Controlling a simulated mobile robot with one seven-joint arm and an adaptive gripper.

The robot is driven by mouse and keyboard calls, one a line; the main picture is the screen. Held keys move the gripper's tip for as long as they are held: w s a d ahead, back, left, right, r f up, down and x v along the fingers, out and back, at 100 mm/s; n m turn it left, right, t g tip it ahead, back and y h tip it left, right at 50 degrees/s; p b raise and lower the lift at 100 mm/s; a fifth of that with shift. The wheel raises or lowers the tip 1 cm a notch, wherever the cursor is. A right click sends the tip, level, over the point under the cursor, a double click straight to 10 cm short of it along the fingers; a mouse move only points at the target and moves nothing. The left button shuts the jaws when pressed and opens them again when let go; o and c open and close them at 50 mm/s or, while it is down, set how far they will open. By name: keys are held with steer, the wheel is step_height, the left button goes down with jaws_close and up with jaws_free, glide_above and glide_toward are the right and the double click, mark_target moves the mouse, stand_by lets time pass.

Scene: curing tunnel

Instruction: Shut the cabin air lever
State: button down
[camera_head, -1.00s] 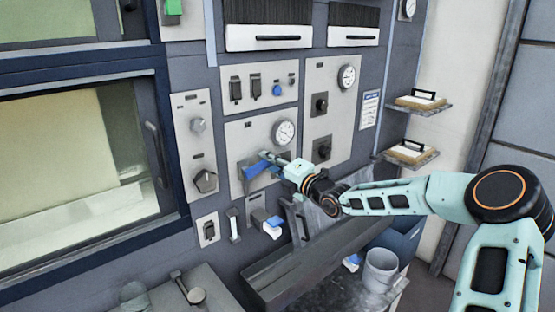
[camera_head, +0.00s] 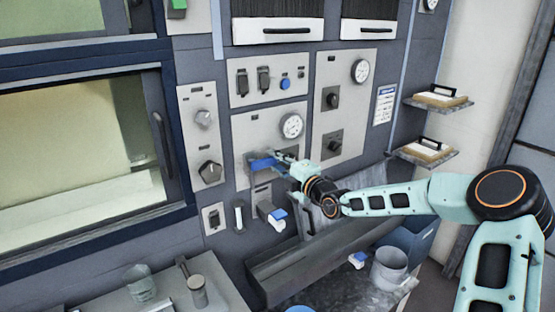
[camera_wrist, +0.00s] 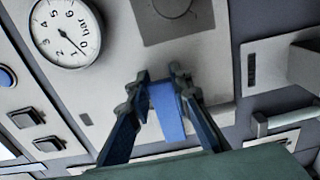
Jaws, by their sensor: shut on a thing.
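The blue lever (camera_head: 262,163) sits on a light grey panel below a round dial gauge (camera_head: 291,126) in the head view. It lies nearly level, its left end slightly lower. My gripper (camera_head: 277,157) reaches it from the right and is shut on it. In the wrist view, the blue lever (camera_wrist: 168,112) stands between the two dark fingers of my gripper (camera_wrist: 163,85). The fingers hide part of the lever and its mount. No label for the lever is readable, so I cannot tell its marked positions.
Below right of the lever, a blue-and-white handle (camera_head: 277,217) juts from the wall. A grey trough (camera_head: 310,250) and a bucket (camera_head: 389,268) stand lower. Knobs (camera_head: 209,171) are to the left. Two small shelves (camera_head: 422,153) are at right.

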steer(key=shift+f, duration=0.1)
stand_by(0.3)
steer(key=c, duration=1.7)
jaws_free()
steer(key=shift+s, duration=0.1)
steer(key=v, duration=1.2)
steer(key=shift+a, duration=0.15)
